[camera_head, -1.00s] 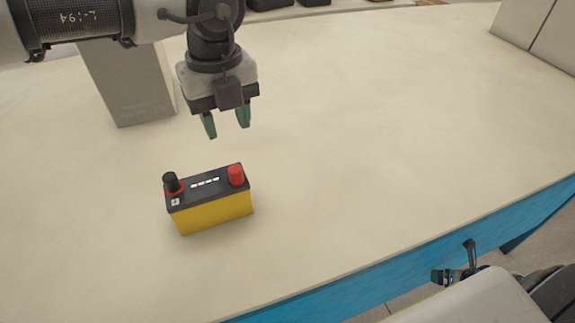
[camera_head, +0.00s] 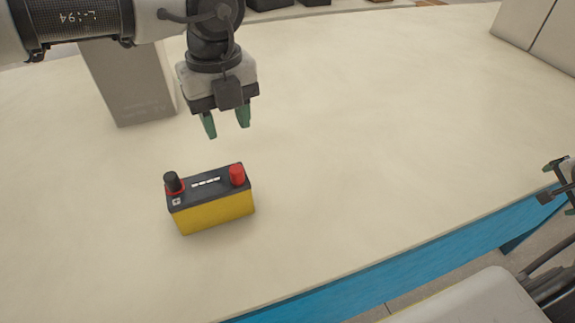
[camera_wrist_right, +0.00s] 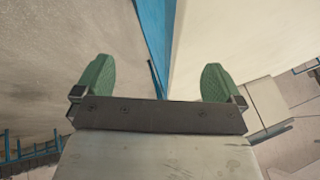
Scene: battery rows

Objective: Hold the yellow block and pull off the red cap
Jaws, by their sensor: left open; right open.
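The yellow block (camera_head: 215,212) is a battery with a dark top, standing upright on the pale table. The red cap (camera_head: 237,174) sits on the right end of its top. A black cap (camera_head: 172,182) with a red ring sits on the left end. My left gripper (camera_head: 226,132) is open and empty, pointing down above and behind the block, touching nothing. My right gripper (camera_head: 562,182) is at the right edge of the head view, partly cut off, by the table's front edge. In the right wrist view its green fingers (camera_wrist_right: 158,85) are wide apart with nothing between them.
The pale table (camera_head: 370,150) is clear to the right of the block. A grey box (camera_head: 128,85) stands behind it at the left, and pale boxes (camera_head: 540,35) stand at the far right corner. The table's blue front side (camera_head: 400,275) drops to the floor.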

